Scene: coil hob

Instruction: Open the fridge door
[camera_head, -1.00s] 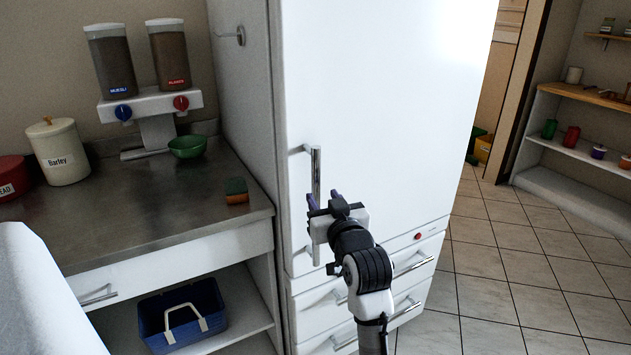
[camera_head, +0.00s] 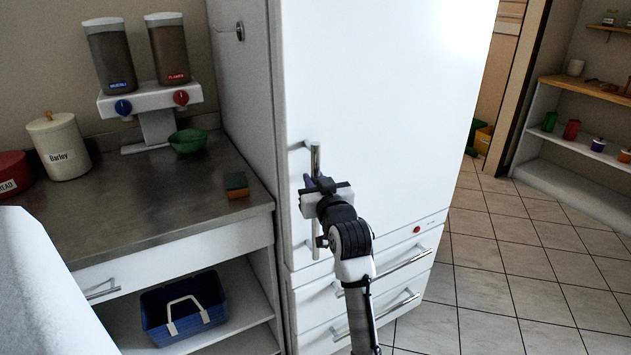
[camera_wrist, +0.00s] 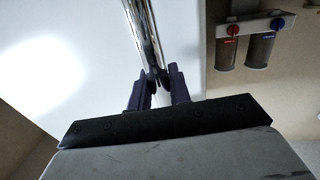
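The fridge door (camera_head: 390,100) is the tall white panel in the middle of the head view, flush with the cabinet. Its vertical chrome handle (camera_head: 316,160) stands near its left edge. My gripper (camera_head: 317,183) is at the handle's middle to lower part, coming from the front and below. In the wrist view the handle bar (camera_wrist: 142,30) runs down between the two dark purple fingers (camera_wrist: 158,80), which sit close on either side of it. The fingers look shut on the bar. My wrist hides part of the handle in the head view.
Fridge drawers (camera_head: 370,290) with bar handles lie below the door, close to my arm. A counter (camera_head: 130,215) with a sponge (camera_head: 236,185) and green bowl (camera_head: 187,141) stands left. Open tiled floor (camera_head: 500,270) lies right, with shelves (camera_head: 575,150) beyond.

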